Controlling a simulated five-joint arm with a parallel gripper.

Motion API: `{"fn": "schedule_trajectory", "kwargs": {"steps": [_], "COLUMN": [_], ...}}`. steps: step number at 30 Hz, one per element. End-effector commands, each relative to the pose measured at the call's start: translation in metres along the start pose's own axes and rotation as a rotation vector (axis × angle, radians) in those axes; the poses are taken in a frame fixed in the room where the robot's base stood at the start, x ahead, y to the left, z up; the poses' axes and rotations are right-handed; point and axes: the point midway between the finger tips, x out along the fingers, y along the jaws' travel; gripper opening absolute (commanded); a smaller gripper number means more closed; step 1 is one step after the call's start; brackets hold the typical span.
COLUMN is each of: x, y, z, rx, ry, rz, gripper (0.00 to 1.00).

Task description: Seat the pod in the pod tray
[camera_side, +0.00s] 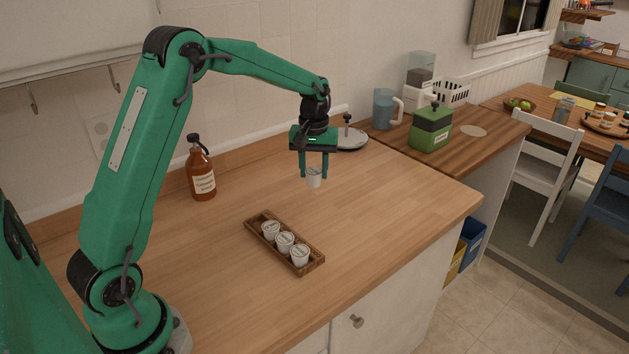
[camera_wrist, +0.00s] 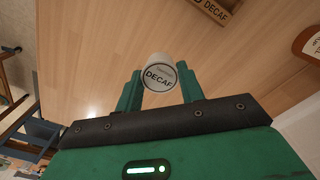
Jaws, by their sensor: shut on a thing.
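A small white pod (camera_side: 314,178) is held between the fingers of my gripper (camera_side: 314,167), above the wooden counter and beyond the tray. In the wrist view the pod (camera_wrist: 159,75) shows a round lid reading DECAF, with the green fingers of my gripper (camera_wrist: 159,95) on either side of it. The wooden pod tray (camera_side: 312,262) lies on the counter, nearer the side camera, with several white pods (camera_side: 285,243) in a row in it. A corner of the tray (camera_wrist: 208,11) with a DECAF label shows at the top of the wrist view.
A brown syrup bottle (camera_side: 201,170) stands on the counter left of the tray. A round pale plate-like thing with a knob (camera_side: 350,139) sits behind my gripper. A green box (camera_side: 431,128) and a blue jug (camera_side: 384,108) stand further right. The counter between pod and tray is clear.

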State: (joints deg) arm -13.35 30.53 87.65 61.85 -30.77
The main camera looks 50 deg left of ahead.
Motion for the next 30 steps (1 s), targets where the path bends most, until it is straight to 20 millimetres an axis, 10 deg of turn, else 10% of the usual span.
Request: {"fn": "schedule_trajectory", "kwargs": {"steps": [11,30], "x": [-0.005,-0.012], "y": [-0.005,-0.048], "z": [0.017,0.126], "rx": [-0.005,-0.044], "ry": [0.002,0.004], "rz": [0.001,0.002], "gripper": [0.17,0.17]}}
